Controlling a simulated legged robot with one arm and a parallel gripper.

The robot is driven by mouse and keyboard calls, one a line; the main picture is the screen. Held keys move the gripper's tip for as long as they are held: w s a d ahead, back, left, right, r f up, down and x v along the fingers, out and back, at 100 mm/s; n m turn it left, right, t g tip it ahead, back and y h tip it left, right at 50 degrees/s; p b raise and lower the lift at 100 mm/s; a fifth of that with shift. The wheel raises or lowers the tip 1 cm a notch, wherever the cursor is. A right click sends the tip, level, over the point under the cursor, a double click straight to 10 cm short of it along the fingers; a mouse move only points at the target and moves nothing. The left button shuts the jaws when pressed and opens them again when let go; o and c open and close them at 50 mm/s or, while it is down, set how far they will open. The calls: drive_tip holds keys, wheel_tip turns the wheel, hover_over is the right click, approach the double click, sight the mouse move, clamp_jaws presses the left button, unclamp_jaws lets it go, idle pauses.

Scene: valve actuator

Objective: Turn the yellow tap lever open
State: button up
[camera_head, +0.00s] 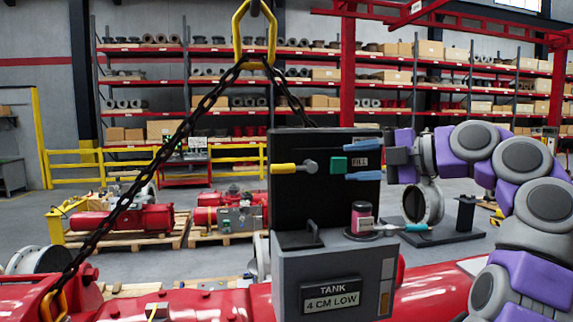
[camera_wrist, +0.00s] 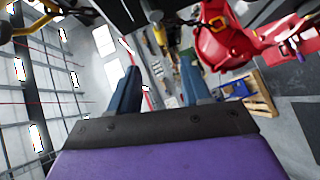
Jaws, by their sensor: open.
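The yellow tap lever (camera_head: 285,168) lies roughly level on the upper left of a black panel (camera_head: 300,212). Its right end meets a grey round hub (camera_head: 310,166). My gripper (camera_head: 352,159) is in front of the panel's right side, its two blue fingers pointing left. The fingers are open, one above the other in the head view, with a clear gap to the right of the lever. They also show apart in the wrist view (camera_wrist: 160,85). I see nothing held, and I cannot make out the lever for sure in the wrist view.
A green square (camera_head: 338,165) and a FILL label sit between lever and gripper. A chain (camera_head: 150,165) hangs at left.

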sight(290, 169)
drive_tip(key=x, duration=1.7)
drive_tip(key=shift+a+f, duration=0.2)
drive_tip(key=shift+a, duration=0.5)
drive_tip(key=shift+c, duration=0.3)
drive_tip(key=shift+w+d, duration=0.1)
drive_tip(key=shift+d, duration=0.05)
drive_tip(key=c, duration=0.3)
clamp_jaws()
